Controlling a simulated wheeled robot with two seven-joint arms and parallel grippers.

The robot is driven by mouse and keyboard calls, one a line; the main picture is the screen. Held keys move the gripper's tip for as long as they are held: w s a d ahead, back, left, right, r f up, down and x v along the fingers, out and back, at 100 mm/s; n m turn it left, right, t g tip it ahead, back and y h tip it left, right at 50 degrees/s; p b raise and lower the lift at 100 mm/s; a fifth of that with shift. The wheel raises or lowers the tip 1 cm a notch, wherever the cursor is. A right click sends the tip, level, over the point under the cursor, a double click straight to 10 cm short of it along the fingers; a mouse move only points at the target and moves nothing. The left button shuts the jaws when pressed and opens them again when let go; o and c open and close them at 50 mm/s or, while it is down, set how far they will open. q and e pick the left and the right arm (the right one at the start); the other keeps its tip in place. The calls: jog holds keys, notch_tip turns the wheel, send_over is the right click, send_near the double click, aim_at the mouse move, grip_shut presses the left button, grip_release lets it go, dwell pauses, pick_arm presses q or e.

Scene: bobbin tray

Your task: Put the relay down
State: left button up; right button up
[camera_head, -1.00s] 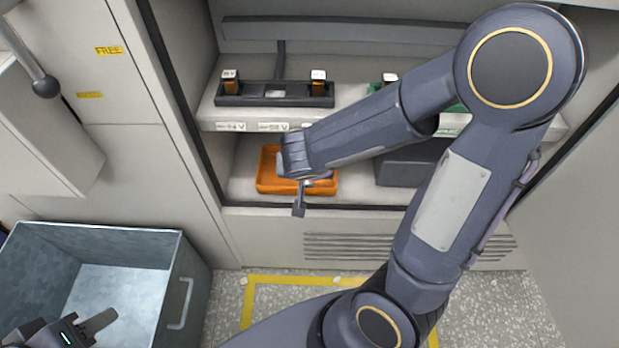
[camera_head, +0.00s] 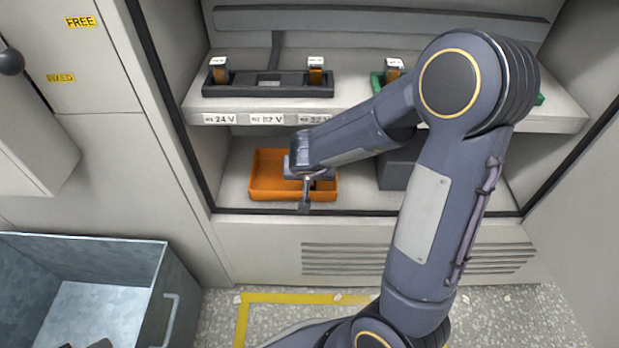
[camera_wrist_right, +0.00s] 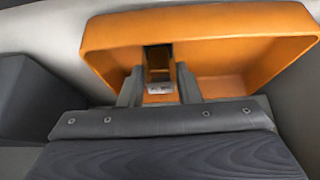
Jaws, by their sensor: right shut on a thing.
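The relay (camera_wrist_right: 158,60), a brown block with a small white label at its near end, is between the fingers of my right gripper (camera_wrist_right: 159,86) in the right wrist view. The gripper is shut on it, over the inside of the orange tray (camera_wrist_right: 104,38). Whether the relay touches the tray floor I cannot tell. In the head view my right gripper (camera_head: 305,190) is at the front of the orange tray (camera_head: 262,188) on the lower shelf; the relay is not clear there. Only a dark tip of my left gripper (camera_head: 100,344) shows at the bottom left edge.
A dark rack (camera_head: 268,90) with two relays and a green rack (camera_head: 376,82) stand on the upper shelf (camera_head: 195,106). A dark box (camera_head: 394,172) stands right of the tray. A metal bin (camera_head: 165,285) is at lower left. My right arm hides part of the shelves.

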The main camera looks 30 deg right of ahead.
jog(key=o, duration=1)
jog(key=shift+f, duration=0.1)
jog(key=shift+r, duration=0.35)
jog(key=p+v, duration=0.8)
jog(key=v, duration=0.3)
jog(key=shift+s+a+r, duration=0.2)
jog(key=shift+r, duration=0.05)
